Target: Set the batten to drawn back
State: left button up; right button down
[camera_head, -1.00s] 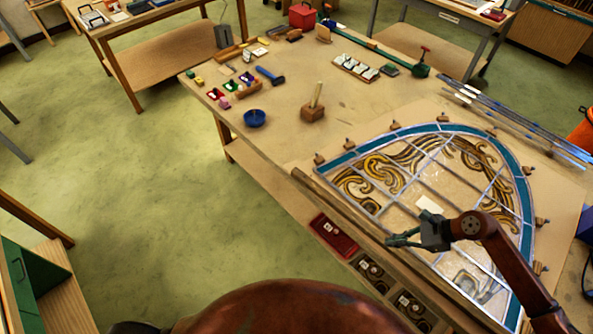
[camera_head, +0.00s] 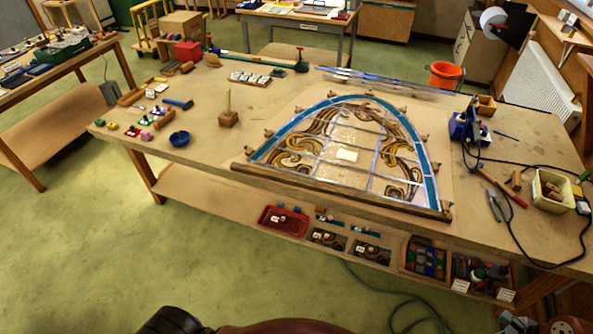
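The batten (camera_head: 340,191), a long brown wooden strip, lies along the near straight edge of the leaded panel (camera_head: 347,155), close to the table's front edge. Whether it touches the panel's edge cannot be made out. The panel is an arched window with a teal border and gold scrollwork, flat on a pale board. My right gripper (camera_head: 512,325) shows only in part at the bottom right edge, well in front of the batten and away from it. Its fingers cannot be read. My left gripper is out of view.
Small wooden blocks stand around the panel's arch. A mallet (camera_head: 228,112) and blue bowl (camera_head: 179,139) stand to the left. Pliers (camera_head: 494,206), a yellow bin (camera_head: 551,191) and cables lie to the right. Trays, including a red one (camera_head: 283,220), sit on a shelf below the front edge.

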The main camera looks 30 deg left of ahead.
aim_at(444, 216)
jog(key=z, duration=0.1)
jog(key=i, duration=0.4)
jog(key=u, duration=0.95)
jog(key=i, duration=1.35)
jog(key=u, duration=1.7)
jog(key=i, duration=0.5)
jog(key=u, duration=0.65)
